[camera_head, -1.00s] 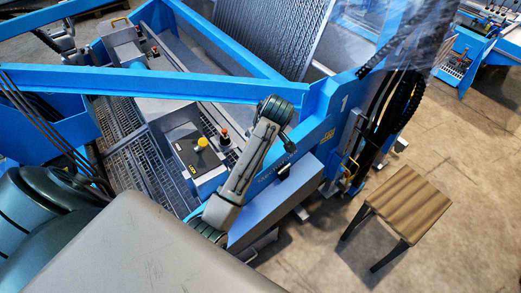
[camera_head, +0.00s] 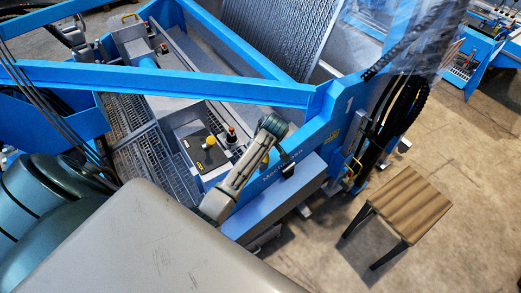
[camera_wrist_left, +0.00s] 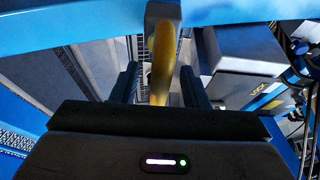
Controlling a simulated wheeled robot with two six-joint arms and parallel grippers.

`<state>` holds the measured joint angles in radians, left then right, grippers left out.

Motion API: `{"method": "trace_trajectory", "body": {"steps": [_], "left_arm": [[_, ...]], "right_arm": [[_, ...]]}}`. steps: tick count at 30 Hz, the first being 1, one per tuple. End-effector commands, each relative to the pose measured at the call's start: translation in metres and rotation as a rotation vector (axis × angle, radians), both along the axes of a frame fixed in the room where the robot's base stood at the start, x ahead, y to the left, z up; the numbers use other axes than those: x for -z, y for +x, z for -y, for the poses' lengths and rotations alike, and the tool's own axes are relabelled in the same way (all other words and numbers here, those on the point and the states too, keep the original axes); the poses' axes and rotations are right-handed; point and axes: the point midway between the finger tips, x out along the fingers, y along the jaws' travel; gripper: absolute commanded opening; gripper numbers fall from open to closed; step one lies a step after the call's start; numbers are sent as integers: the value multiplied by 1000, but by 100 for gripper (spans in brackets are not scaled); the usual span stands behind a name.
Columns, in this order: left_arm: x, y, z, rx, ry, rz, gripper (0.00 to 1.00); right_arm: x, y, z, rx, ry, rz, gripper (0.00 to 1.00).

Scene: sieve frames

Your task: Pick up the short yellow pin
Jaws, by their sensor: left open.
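A yellow pin (camera_wrist_left: 162,58) with a grey upper end shows in the left wrist view, standing in the gap between the two dark fingers of my left gripper (camera_wrist_left: 159,72). The fingers are apart, with visible room on both sides of the pin; I see no clear contact. In the head view a small yellow piece (camera_head: 265,159), probably this pin, shows beside my grey arm above the blue machine beam. My left gripper (camera_head: 281,153) is small and partly hidden there. My right gripper is not in view.
A blue beam (camera_head: 170,82) crosses behind the arm. A grey control box (camera_head: 205,160) with a yellow knob (camera_head: 209,141) stands left of the arm. A wooden stool (camera_head: 410,203) stands on the open floor at right.

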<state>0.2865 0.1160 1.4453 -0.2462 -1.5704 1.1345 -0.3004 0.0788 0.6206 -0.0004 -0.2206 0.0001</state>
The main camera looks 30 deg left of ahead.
Motion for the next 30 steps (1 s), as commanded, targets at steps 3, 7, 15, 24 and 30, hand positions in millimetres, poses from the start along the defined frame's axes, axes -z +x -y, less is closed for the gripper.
{"method": "trace_trajectory", "body": {"steps": [3, 7, 15, 24, 30], "left_arm": [[0, 0, 0, 0, 0, 0, 39], [0, 0, 0, 0, 0, 0, 13], [-1, 0, 0, 0, 1, 1, 0], [-10, 1, 0, 0, 1, 4, 0], [-35, 0, -1, 1, 1, 5, 0]], "right_arm": [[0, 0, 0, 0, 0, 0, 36], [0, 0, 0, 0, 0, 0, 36], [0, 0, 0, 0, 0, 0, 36], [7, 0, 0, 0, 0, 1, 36], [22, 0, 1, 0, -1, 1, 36]]}}
